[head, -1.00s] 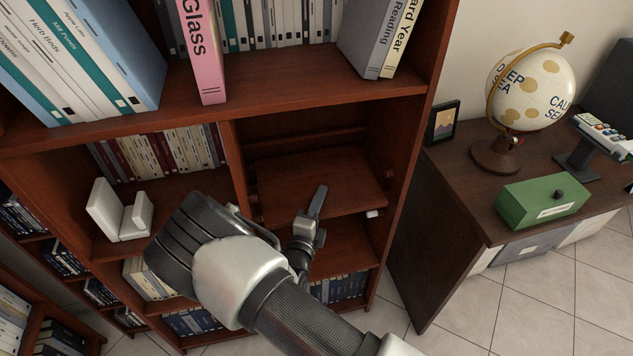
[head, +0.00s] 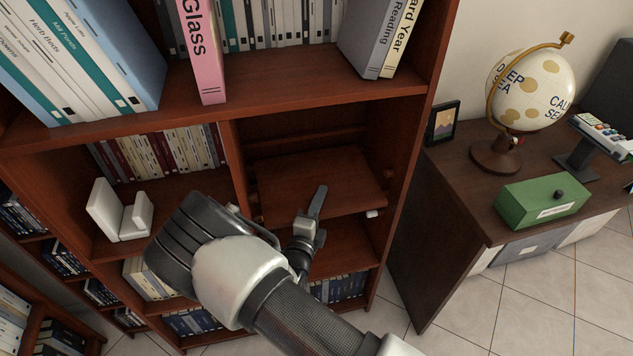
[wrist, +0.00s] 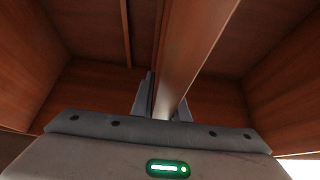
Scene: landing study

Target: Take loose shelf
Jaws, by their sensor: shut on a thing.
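The loose shelf (head: 330,180) is a flat red-brown board in the right bay of the bookcase. It sits tilted in the bay, with small pegs or brackets near its sides. My gripper (head: 316,203) is at its front edge, and one finger shows lying over the board. In the wrist view the board (wrist: 196,55) runs edge-on between the two fingers (wrist: 166,103), which are shut on it. The gripper body and my arm hide part of the board's front left and the bay below.
The bookcase's upper shelf (head: 290,95) holds books and a pink book (head: 203,50). White bookends (head: 122,212) stand in the left bay. At right, a desk (head: 450,190) carries a globe (head: 530,90), a green box (head: 541,201) and a picture frame (head: 443,123).

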